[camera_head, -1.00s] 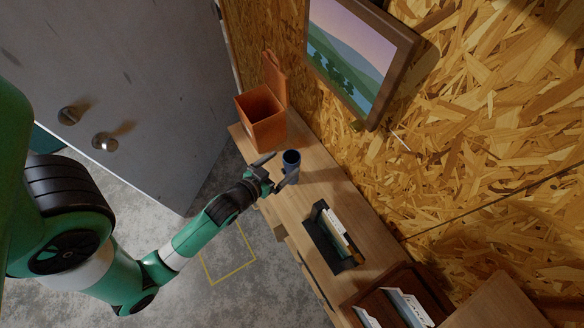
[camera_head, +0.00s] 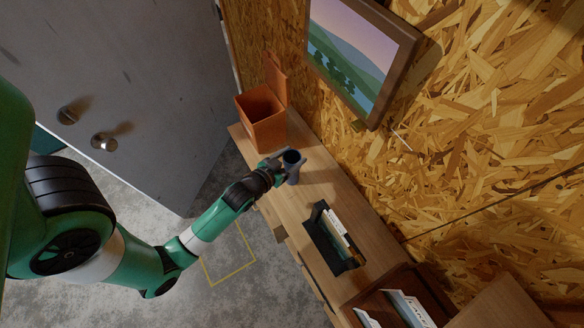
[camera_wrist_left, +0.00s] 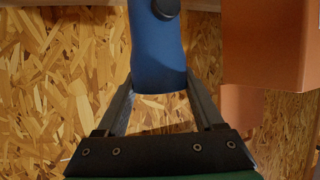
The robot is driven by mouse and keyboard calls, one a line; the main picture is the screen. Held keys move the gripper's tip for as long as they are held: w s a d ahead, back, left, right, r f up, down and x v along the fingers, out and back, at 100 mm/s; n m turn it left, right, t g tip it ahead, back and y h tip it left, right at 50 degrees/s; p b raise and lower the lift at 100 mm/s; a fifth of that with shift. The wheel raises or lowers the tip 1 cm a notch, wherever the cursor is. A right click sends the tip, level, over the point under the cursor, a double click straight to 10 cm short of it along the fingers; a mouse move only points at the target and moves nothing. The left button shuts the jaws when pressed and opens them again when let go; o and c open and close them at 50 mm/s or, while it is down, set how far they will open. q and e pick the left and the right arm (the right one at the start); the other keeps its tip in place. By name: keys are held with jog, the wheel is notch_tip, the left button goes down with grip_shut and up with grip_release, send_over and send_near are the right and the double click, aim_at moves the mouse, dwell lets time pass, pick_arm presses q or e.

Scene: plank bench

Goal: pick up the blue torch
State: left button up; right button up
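The blue torch (camera_head: 293,169) stands upright on the wooden bench, with its dark round end facing up in the head view. In the left wrist view the torch (camera_wrist_left: 157,55) fills the upper middle, and a dark round button shows near the top edge. My left gripper (camera_head: 292,161) is at the torch with its fingers spread, one on each side. In the left wrist view the fingers (camera_wrist_left: 159,88) flank the torch's end; contact is unclear. My right gripper is not in view.
An orange lidded bin (camera_head: 262,121) stands behind the torch on the bench (camera_head: 322,182). A black tray (camera_head: 325,247) with papers lies nearer, then a brown file holder (camera_head: 383,282). A framed picture (camera_head: 352,58) hangs on the chipboard wall.

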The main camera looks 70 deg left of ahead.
pick_arm(q)
grip_shut()
